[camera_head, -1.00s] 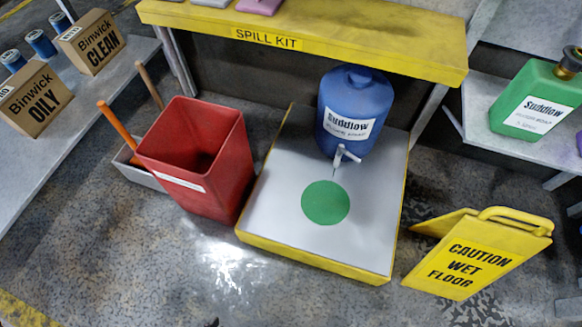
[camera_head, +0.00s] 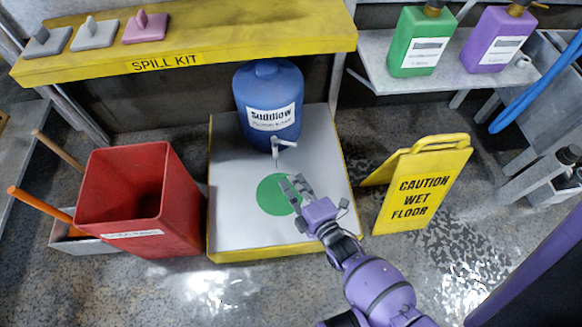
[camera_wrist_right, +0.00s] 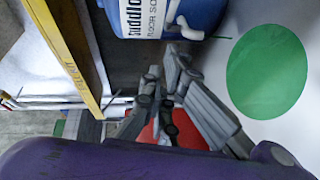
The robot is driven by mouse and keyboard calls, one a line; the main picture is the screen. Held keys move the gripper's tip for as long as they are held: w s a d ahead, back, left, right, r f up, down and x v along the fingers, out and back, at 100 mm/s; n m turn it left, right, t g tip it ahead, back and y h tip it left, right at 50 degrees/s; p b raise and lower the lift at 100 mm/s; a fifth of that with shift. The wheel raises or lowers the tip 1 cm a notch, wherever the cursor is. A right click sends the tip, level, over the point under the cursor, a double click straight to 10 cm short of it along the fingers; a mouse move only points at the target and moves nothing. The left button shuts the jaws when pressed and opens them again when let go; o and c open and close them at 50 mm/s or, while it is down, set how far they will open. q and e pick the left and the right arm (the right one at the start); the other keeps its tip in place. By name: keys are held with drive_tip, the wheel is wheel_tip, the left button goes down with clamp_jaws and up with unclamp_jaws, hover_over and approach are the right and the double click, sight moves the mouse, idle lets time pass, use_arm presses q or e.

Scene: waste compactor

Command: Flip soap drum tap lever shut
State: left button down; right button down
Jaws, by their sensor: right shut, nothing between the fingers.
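The blue soap drum (camera_head: 268,90), labelled Suddlow, stands at the back of a white tray with yellow edges (camera_head: 232,225). Its pale tap and lever (camera_head: 281,147) stick out at the front, low on the drum. The lever points out to the right in the head view. My right gripper (camera_head: 291,184) is shut and empty, over the green disc (camera_head: 272,203) just in front of and below the tap, apart from it. In the right wrist view the fingers (camera_wrist_right: 163,85) are near the white tap (camera_wrist_right: 186,28). My left gripper is out of view.
A red bin (camera_head: 150,195) stands left of the tray, and a yellow wet floor sign (camera_head: 418,188) stands to its right. A yellow spill kit shelf (camera_head: 225,40) runs behind and above the drum. Green (camera_head: 420,42) and purple (camera_head: 492,40) jugs sit on a shelf at right.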

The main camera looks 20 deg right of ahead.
drive_tip(key=w+d+f+b, duration=0.1)
drive_tip(key=w+b, duration=0.3)
drive_tip(key=w, duration=0.7)
drive_tip(key=shift+w+d+f, duration=0.2)
drive_tip(key=shift+d+f, duration=0.05)
drive_tip(key=shift+f, duration=0.25)
